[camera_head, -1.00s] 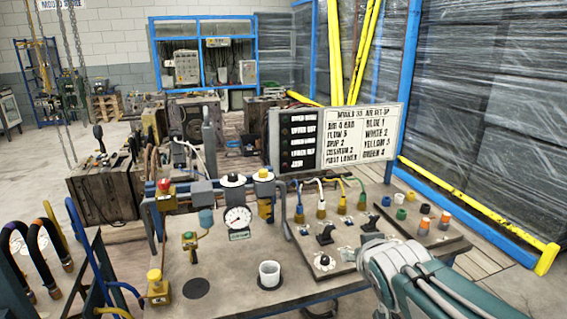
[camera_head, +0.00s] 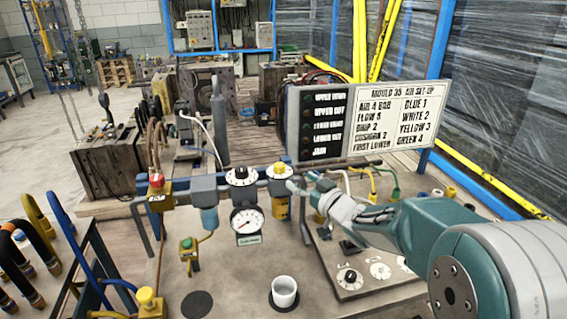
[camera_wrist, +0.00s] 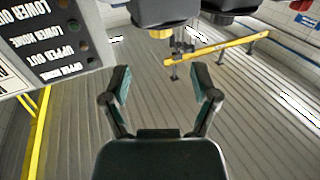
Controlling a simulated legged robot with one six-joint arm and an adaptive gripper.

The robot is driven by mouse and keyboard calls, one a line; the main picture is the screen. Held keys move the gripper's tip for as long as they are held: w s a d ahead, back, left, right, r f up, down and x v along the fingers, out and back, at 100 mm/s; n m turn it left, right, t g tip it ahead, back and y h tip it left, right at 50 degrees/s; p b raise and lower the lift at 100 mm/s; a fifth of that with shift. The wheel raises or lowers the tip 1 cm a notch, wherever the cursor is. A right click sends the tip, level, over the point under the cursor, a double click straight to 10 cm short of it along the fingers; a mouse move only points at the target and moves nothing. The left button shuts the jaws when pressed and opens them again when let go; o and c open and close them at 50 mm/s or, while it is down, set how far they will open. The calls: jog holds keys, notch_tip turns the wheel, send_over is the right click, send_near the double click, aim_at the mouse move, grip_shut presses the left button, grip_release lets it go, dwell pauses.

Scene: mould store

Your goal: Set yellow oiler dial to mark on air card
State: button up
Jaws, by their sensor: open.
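The yellow oiler (camera_head: 281,207) hangs on the manifold at the back of the bench. Its dial (camera_head: 279,170) is on top, a pale disc with a yellow knob; its setting is too small to read. The air card (camera_head: 402,108) is the white right half of the upright board; one line looks like DRIP 2. My gripper (camera_head: 303,188) is just right of the oiler, seemingly close to its dial; contact is unclear. In the wrist view my gripper (camera_wrist: 161,84) is open, with nothing between the fingers. The upside-down board (camera_wrist: 60,42) shows there too.
A regulator with a black knob (camera_head: 241,174) and a round gauge (camera_head: 246,220) are left of the oiler. A white cup (camera_head: 284,290) stands in front. A panel with knobs (camera_head: 350,278) lies under my arm. A red-topped valve (camera_head: 157,185) is at the left end.

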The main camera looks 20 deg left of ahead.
aim_at(283, 168)
jog(key=x, duration=0.9)
jog(key=shift+s+a+f, duration=0.15)
jog(key=shift+w+a, duration=0.1)
jog(key=shift+w, duration=0.15)
